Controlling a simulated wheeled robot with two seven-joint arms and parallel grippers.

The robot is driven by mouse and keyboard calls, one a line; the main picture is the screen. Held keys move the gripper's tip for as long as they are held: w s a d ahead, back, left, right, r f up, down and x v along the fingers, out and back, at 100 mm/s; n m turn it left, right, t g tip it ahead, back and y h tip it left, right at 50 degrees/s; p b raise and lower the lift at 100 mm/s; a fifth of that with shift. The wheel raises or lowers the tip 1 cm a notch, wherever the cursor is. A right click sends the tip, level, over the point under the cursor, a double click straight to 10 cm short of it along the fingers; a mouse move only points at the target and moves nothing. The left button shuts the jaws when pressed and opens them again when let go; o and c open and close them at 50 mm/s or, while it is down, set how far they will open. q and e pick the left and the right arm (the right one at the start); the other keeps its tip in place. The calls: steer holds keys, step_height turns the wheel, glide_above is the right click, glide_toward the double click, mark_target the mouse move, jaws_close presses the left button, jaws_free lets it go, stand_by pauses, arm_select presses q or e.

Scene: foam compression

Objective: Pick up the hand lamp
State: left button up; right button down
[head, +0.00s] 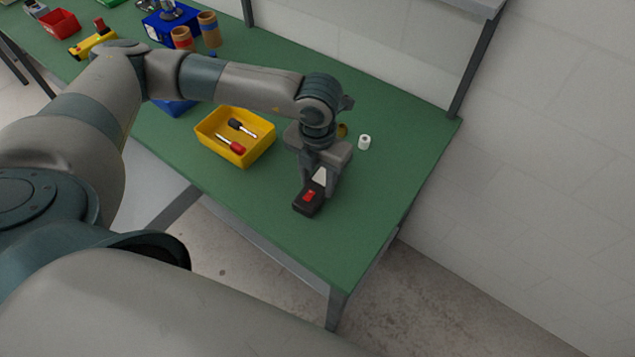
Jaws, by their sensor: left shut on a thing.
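The hand lamp, a small black block with a red part on top (300,206), is at the right end of the green table. My left gripper (319,186) points down over it, with its fingers around the lamp's far part. It is shut on the lamp. A small pale patch shows between the fingers. The fingers hide part of the lamp, and I cannot tell whether it touches the tabletop. My right gripper is not in view.
A yellow bin (204,143) with two screwdriver-like tools stands left of the gripper. A small white roll (364,142) stands behind it. The green table (375,215) is clear to the right, up to its edge. Blue and red bins (60,24) and brown cylinders (208,30) stand farther left.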

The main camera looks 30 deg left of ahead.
mark_target(320, 187)
arm_select(q)
steer(key=shift+r+b, duration=0.35)
steer(key=shift+r, duration=0.05)
steer(key=shift+s+d+r+b, duration=0.15)
steer(key=shift+r+b, duration=0.2)
steer(key=shift+r, duration=0.25)
steer(key=shift+d+r+b, duration=0.15)
steer(key=shift+r+b, duration=0.2)
steer(key=shift+r, duration=0.25)
steer(key=s+d+r+b, duration=0.3)
steer(key=s+d+r, duration=0.3)
steer(key=d, duration=0.3)
steer(key=shift+s+r+b, duration=0.2)
steer(key=shift+r+b, duration=0.2)
steer(key=shift+r, duration=0.05)
